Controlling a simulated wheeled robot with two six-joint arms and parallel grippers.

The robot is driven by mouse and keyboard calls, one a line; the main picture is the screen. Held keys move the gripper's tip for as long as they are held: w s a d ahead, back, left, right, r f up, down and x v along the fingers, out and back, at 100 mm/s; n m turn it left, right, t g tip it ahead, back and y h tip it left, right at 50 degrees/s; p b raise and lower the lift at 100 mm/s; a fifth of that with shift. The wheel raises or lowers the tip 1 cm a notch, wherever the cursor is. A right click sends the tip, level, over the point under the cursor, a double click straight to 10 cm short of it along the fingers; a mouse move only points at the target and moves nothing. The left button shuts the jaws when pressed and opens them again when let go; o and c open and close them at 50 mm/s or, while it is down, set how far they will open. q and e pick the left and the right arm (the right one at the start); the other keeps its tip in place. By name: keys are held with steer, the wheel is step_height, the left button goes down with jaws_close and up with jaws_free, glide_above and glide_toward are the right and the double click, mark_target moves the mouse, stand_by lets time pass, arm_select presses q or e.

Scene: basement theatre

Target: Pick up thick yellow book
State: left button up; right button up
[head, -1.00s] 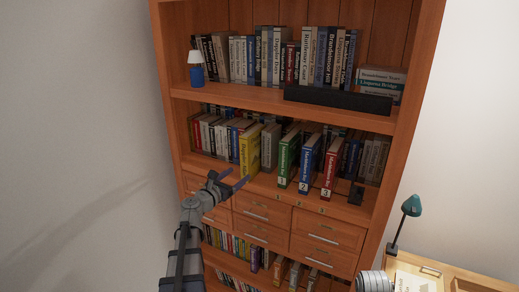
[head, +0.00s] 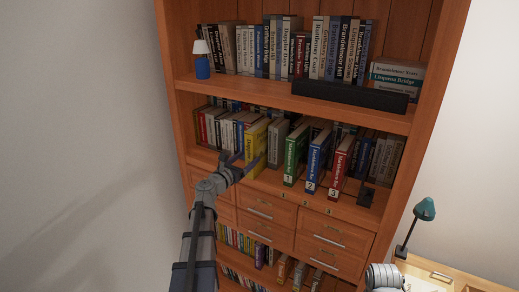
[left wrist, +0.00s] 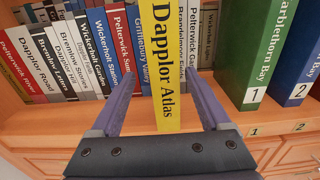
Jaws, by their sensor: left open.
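The thick yellow book (head: 257,148) stands upright on the middle shelf, jutting forward of the row to its left. In the left wrist view its spine (left wrist: 172,70) reads "Dapplor Atlas". My left gripper (head: 242,164) is open in front of the book's lower part. In the left wrist view one finger shows on each side of the spine, with the gripper (left wrist: 158,82) empty. I cannot tell whether either finger touches the book.
A green book (head: 295,158), a blue book (head: 319,160) and a red book (head: 342,166) stand right of the yellow one, with a gap before the green. Other books (left wrist: 70,50) stand close on its left. Drawers (head: 264,207) lie below. A lamp (head: 424,209) is at right.

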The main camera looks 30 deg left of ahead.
mark_target(255, 154)
arm_select(q)
steer(key=w, duration=0.5)
steer(key=shift+d+f, duration=0.1)
steer(key=shift+d, duration=0.25)
jaws_close()
stand_by(1.0)
